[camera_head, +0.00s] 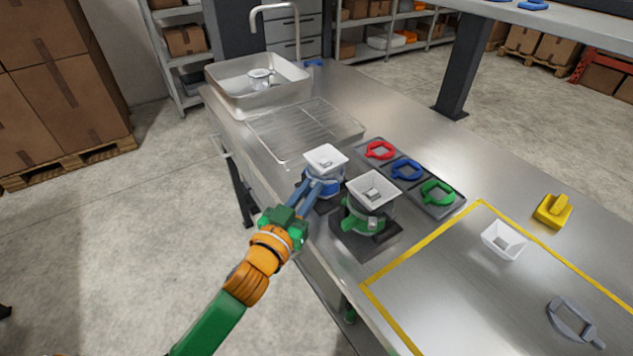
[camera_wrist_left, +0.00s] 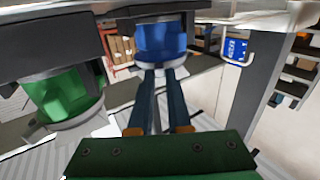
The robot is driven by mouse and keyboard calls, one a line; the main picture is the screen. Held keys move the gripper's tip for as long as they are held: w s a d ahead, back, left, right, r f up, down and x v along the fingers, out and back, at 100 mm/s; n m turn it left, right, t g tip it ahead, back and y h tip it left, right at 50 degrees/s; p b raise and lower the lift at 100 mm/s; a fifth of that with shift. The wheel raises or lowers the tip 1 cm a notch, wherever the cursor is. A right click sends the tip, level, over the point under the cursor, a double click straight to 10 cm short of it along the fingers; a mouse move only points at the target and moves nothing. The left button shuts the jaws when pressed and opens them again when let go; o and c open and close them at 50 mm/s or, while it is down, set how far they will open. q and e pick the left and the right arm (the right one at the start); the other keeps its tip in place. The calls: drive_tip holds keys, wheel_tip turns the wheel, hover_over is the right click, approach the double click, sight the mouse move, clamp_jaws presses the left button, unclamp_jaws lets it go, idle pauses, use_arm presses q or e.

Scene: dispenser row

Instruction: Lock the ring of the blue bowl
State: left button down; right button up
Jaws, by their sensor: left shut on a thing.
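My left gripper (camera_head: 312,187) reaches this dispenser from the front. In the left wrist view its two blue-grey fingers (camera_wrist_left: 159,75) are close together at the ring, shut on what seems to be its tab, which the fingertips mostly hide. I cannot tell how far the ring is turned. My right gripper is not in view.
The green dispenser (camera_head: 372,190) stands close on the right. Behind is a tray (camera_head: 456,207) with red, blue and green rings. A wire rack (camera_head: 305,128) and sink (camera_head: 258,103) lie farther back. A white hopper (camera_head: 503,240), yellow part (camera_head: 553,211) and grey ring (camera_head: 572,318) lie at right.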

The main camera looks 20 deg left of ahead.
sight(313, 176)
use_arm(q)
drive_tip(key=a+m+h, duration=0.1)
drive_tip(key=h, duration=0.1)
drive_tip(key=m+h, duration=0.1)
drive_tip(key=shift+w+a+f+g+h+p, duration=0.1)
drive_tip(key=shift+w+a+g+h+p, duration=0.1)
drive_tip(key=shift+a+g+h+p, duration=0.15)
drive_tip(key=shift+w+a+m+g+h+b, duration=0.2)
drive_tip(key=shift+a+m+g+h, duration=0.15)
drive_tip(key=shift+m+h, duration=0.3)
drive_tip(key=shift+w+a+m+g+h+b, duration=0.1)
drive_tip(key=shift+a+m+g+h+b, duration=0.15)
drive_tip(key=shift+m+g+h, duration=0.4)
drive_tip(key=shift+h, duration=0.45)
drive_tip(key=c, duration=1.2)
unclamp_jaws()
drive_tip(key=shift+o, duration=0.4)
drive_tip(key=shift+w+f, duration=0.1)
drive_tip(key=shift+w, duration=0.15)
drive_tip(key=v, duration=0.7)
drive_tip(key=shift+s+f, duration=0.1)
